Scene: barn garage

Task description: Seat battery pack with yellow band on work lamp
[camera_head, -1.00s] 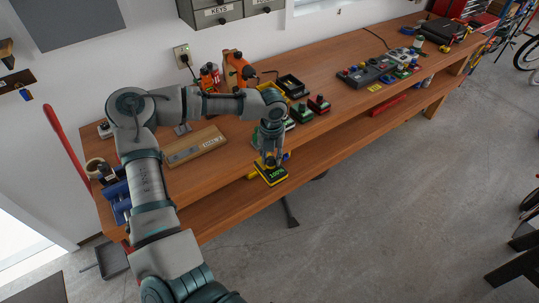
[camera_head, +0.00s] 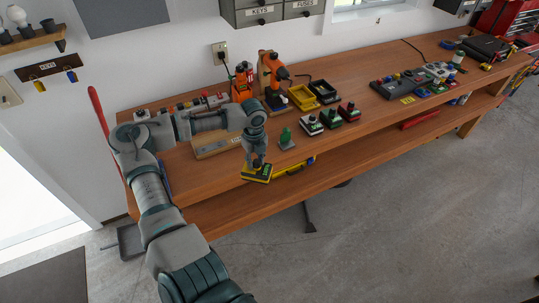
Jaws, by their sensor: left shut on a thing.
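My left gripper (camera_head: 257,161) is shut on a dark battery pack (camera_head: 256,174) with a yellow band and green lettering. It holds the pack at the bench's front edge; whether they touch, I cannot tell. Two orange tools stand at the back of the bench: one (camera_head: 242,84) by the wall socket and one drill-shaped (camera_head: 272,72) to its right. I cannot tell for sure which is the work lamp. My right gripper is not in view.
On the workbench (camera_head: 390,122), a green object (camera_head: 286,139), several small packs (camera_head: 331,118) and a yellow tray (camera_head: 302,98) sit right of my gripper.

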